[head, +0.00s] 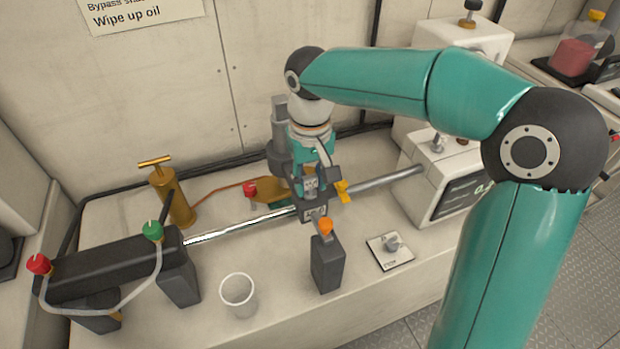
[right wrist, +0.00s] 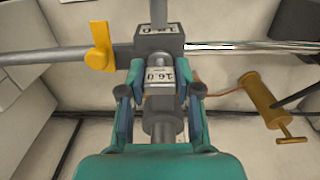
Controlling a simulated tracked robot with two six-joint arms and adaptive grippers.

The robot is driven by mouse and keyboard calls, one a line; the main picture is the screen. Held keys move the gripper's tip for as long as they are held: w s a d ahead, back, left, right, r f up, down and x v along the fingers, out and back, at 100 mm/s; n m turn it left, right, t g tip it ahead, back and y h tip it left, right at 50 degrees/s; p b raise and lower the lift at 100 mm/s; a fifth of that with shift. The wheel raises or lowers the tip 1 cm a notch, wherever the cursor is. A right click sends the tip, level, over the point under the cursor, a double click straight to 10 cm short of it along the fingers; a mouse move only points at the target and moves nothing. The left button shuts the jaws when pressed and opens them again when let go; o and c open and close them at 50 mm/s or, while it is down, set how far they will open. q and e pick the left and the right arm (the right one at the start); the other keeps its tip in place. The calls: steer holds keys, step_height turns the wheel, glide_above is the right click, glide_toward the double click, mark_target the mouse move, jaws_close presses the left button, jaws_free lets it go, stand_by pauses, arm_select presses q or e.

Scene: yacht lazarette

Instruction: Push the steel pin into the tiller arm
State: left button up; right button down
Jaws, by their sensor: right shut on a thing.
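The tiller arm (head: 313,213) is a grey block on the long steel rod, with a short bar running toward the front of the counter. In the right wrist view the tiller arm (right wrist: 158,42) carries a "16.0" label. My right gripper (head: 312,181) is above the counter, right behind this block. In the right wrist view my right gripper (right wrist: 160,98) is shut on the steel pin (right wrist: 159,78), a grey piece also labelled "16.0". The pin is up against or very close to the block; how deep it sits is hidden. My left gripper is out of view.
A dark cylinder (head: 85,268) with green and red caps lies left, beside a brass pump (head: 175,198). A clear cup (head: 238,294), a dark post (head: 327,266) and a white plate (head: 404,252) stand in front. A grey-white instrument (head: 440,190) is right.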

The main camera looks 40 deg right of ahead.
steer(key=c, duration=0.7)
jaws_free()
step_height(320, 180, up, 12)
stand_by(0.5)
